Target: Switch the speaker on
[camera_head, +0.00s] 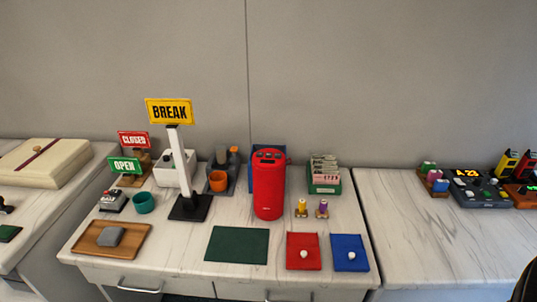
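The speaker (268,190) is a red upright cylinder standing on the marble-patterned counter (225,215), right of the middle of its back half. Its top (268,155) is dark with small controls that are too small to read. I cannot tell from here whether it is on or off. Neither of my grippers is in view. A dark curved shape shows at the bottom right edge, and I cannot tell what it is.
A yellow BREAK sign (169,111) on a white post stands left of the speaker. A green card box (324,176) and small figures (302,208) stand to its right. A dark green mat (237,245), red pouch (303,252) and blue pouch (349,253) lie in front.

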